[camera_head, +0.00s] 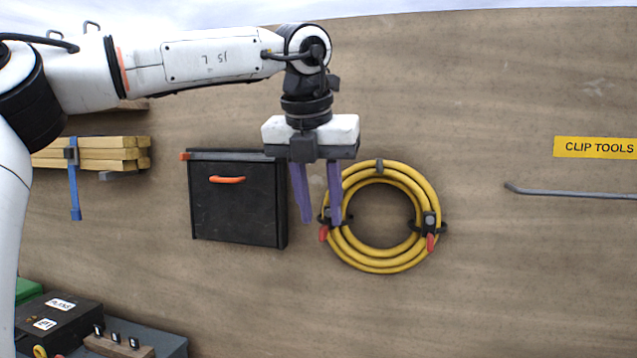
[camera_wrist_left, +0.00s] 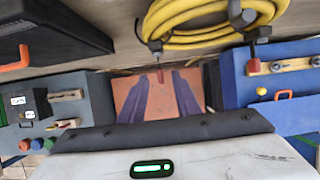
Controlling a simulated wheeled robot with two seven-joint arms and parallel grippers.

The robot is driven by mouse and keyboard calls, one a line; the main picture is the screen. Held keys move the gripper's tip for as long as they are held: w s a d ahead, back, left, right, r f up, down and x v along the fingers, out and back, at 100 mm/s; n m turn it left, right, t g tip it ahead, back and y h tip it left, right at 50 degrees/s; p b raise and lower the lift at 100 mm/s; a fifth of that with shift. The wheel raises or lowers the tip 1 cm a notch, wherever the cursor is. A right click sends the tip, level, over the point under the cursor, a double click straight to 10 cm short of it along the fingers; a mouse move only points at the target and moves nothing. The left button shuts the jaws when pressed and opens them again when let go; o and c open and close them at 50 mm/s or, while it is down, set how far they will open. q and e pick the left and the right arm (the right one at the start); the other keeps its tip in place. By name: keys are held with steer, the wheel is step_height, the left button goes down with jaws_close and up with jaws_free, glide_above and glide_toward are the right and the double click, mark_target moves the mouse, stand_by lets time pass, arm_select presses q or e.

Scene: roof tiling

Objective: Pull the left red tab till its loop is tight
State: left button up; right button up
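A coiled yellow hose (camera_head: 378,264) hangs on the brown wall. Black loops go round it at its left and right sides. The left red tab (camera_head: 323,234) hangs from the left loop, and another red tab (camera_head: 430,243) hangs from the right loop. My left gripper (camera_head: 321,223) points down with its two purple fingers apart. Its right finger overlaps the left loop in the head view, and the left tab shows just below, between the fingertips. In the left wrist view, the left tab (camera_wrist_left: 155,46) shows beyond the open fingers. My right gripper is out of view.
A black case (camera_head: 238,205) with an orange handle hangs left of the hose. Strapped wooden battens (camera_head: 100,153) are farther left. A grey rod (camera_head: 570,191) and a yellow "CLIP TOOLS" sign (camera_head: 595,147) are at the right.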

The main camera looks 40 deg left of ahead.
mark_target(323, 233)
arm_select(q)
steer(key=shift+x, duration=1.25)
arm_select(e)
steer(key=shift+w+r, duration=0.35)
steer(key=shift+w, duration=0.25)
arm_select(q)
jaws_close()
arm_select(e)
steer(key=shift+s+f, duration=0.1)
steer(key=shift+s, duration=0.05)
